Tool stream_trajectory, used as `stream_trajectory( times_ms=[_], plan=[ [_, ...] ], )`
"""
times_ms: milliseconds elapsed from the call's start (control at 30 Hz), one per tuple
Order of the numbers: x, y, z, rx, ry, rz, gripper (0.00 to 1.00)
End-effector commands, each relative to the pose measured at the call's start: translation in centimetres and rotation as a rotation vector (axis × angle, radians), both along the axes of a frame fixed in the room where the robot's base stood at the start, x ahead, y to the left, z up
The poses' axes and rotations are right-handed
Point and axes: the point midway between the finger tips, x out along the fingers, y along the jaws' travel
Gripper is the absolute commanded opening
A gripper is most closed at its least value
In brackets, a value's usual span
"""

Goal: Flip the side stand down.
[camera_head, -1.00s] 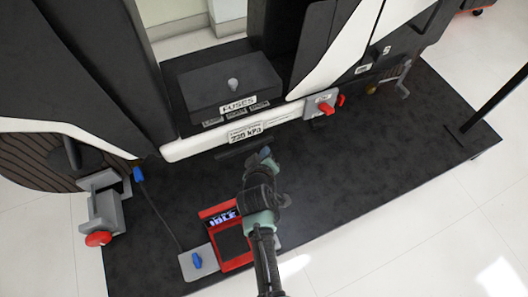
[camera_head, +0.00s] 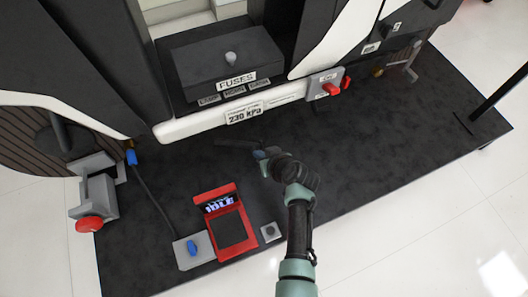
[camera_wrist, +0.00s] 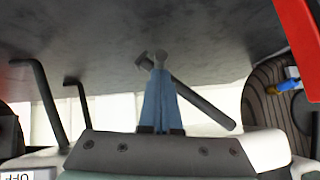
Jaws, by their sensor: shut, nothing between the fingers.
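The side stand appears to be the thin dark bar (camera_head: 236,143) low beside the white lower edge of the body in the head view. Its right end is close to my fingertips. My gripper (camera_head: 262,154) is shut and empty, with the arm reaching up from the bottom. In the wrist view, my blue-grey fingers (camera_wrist: 158,62) are together and overlap the dark bar (camera_wrist: 203,99) near its upper left end. The bar slants down to the right behind them. I cannot tell whether they touch it.
A red-framed device (camera_head: 226,222) and a grey block with a blue knob (camera_head: 192,247) lie on the dark mat (camera_head: 350,165). Mat to the right is clear.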

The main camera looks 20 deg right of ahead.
Motion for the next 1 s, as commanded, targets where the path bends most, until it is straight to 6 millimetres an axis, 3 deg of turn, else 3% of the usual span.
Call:
stream_trajectory(
  times_ms=[33, 400, 800, 1000],
  plan=[
    [0.0, 0.1, -1.4, 0.045, 0.001, -0.003, 0.00],
    [-0.1, 3.3, -4.6, 0.398, 0.014, -0.001, 0.00],
    [-0.2, 6.9, -6.1, 0.712, 0.026, 0.001, 0.00],
    [-0.3, 8.0, -6.2, 0.728, 0.026, 0.002, 0.00]
  ],
)
